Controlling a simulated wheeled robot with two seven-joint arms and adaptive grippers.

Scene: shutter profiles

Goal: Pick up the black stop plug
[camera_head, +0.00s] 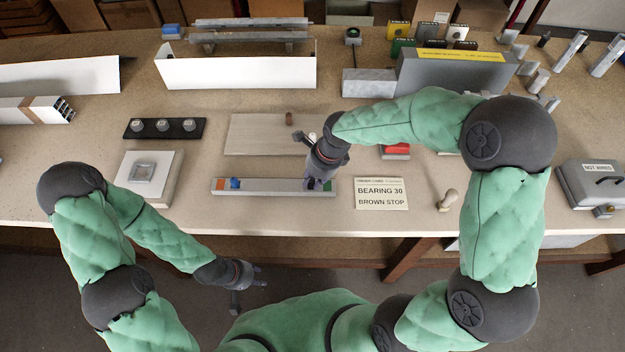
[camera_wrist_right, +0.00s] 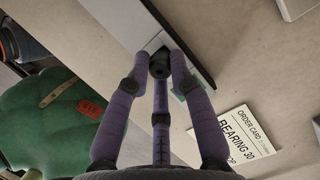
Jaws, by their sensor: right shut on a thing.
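A black stop plug (camera_wrist_right: 160,64) shows in the right wrist view between the purple fingertips of my right gripper (camera_wrist_right: 160,75), which is shut on it. The plug is over or at the end of a long narrow tray (camera_wrist_right: 203,72); I cannot tell whether it still touches the tray. In the head view my right gripper (camera_head: 318,184) is at the right end of this tray (camera_head: 270,187) and mostly hides the plug. My left gripper (camera_head: 258,277) is in front of the table edge, away from the plug; its finger opening is too small to judge.
An order card (camera_head: 381,194) reading "BEARING 30 BROWN STOP" lies right of the tray. A brown plug (camera_head: 289,118) stands on a pale board (camera_head: 262,135) behind it. A blue piece (camera_head: 235,183) sits in the tray's left part. A white block (camera_head: 150,185) stands left.

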